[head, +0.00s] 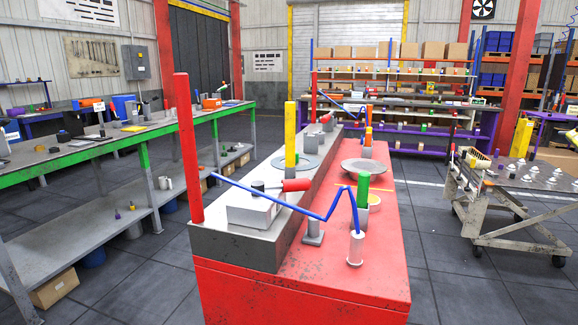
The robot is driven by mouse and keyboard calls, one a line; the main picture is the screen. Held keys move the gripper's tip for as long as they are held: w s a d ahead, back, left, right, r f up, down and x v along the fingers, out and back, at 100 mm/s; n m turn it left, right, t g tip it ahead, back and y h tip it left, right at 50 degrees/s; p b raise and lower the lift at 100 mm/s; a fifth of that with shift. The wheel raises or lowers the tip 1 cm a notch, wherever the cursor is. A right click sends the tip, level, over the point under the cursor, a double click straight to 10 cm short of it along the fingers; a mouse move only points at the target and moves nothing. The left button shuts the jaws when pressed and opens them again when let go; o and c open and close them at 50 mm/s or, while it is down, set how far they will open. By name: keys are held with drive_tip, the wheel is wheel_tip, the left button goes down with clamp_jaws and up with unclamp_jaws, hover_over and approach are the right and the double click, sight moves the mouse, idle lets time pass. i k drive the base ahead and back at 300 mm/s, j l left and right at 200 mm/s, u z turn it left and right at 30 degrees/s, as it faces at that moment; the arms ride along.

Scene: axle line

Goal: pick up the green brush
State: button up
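An upright green piece (363,187) stands on the right side of the red bench (330,297), its lower end in or behind a grey cylinder (374,199). It is the only large green upright thing on this bench. I see no bristles, so I cannot tell for sure that it is the green brush. A bent blue rod (300,209) passes just in front of and to the left of it. My gripper is not in view.
A white cylinder (355,247) stands in front of the green piece, and a grey dish (365,166) lies behind. A grey box with a red cylinder (296,185) and a yellow post (291,135) stand left. A cart (520,195) stands right; floor between is clear.

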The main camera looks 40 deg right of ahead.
sight(364, 179)
drive_tip(key=i+j, duration=0.2)
drive_tip(key=j, duration=0.25)
drive_tip(key=j+z, duration=0.1)
drive_tip(key=z, duration=0.3)
drive_tip(key=j+z, duration=0.15)
drive_tip(key=z, duration=0.2)
drive_tip(key=i+j+z, duration=0.1)
drive_tip(key=z, duration=0.3)
